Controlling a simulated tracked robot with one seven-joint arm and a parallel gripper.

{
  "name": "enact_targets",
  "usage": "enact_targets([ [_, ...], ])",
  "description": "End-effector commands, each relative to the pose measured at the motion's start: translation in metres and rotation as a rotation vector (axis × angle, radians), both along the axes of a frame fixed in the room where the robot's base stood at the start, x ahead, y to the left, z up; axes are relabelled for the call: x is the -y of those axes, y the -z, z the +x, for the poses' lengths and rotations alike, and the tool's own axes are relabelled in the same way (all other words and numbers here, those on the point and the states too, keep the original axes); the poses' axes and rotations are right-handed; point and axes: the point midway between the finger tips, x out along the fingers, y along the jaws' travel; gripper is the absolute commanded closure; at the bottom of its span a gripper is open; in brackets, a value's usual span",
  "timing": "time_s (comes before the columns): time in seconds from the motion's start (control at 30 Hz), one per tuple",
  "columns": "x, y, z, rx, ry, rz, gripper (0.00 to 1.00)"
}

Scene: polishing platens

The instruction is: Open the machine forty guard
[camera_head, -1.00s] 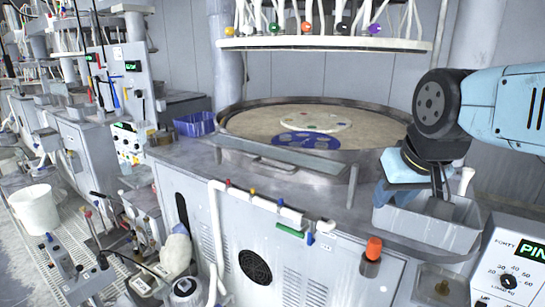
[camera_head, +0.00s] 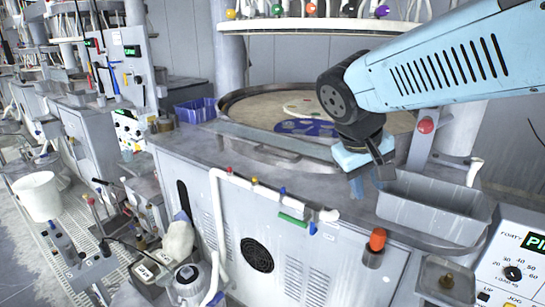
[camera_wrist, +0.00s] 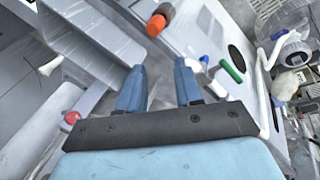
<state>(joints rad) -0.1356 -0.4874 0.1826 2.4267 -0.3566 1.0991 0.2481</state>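The machine with the panel labelled FORTY (camera_head: 512,268) stands in front of me, its round platen (camera_head: 255,101) behind my arm. A flat grey bar (camera_head: 270,141), which looks like the guard, runs low along the platen's front edge. Its right end is hidden behind my gripper. My gripper (camera_head: 373,183) points down over the machine's front ledge, right of the bar and just left of the grey tray. In the wrist view its two blue fingers (camera_wrist: 159,66) are spread apart with nothing between them. I cannot tell whether it touches anything.
The open grey tray (camera_head: 435,212) is close on the right. A red button (camera_head: 426,125) sits on a post behind the tray. Pipes with coloured valves (camera_head: 292,219) line the front. A blue basket (camera_head: 195,111) is at left.

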Motion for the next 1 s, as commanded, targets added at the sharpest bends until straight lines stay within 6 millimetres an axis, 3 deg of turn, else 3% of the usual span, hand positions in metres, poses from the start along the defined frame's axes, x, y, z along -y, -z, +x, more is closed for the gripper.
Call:
enact_targets([
  [0.37, -0.063, 0.005, 0.061, -0.043, -0.197, -0.504, 0.65],
  [0.6, -0.139, 0.008, 0.097, 0.104, -0.358, -0.750, 0.65],
  [0.8, -0.208, 0.013, 0.112, 0.272, -0.480, -0.855, 0.65],
  [1.0, -0.247, 0.016, 0.114, 0.377, -0.541, -0.884, 0.65],
])
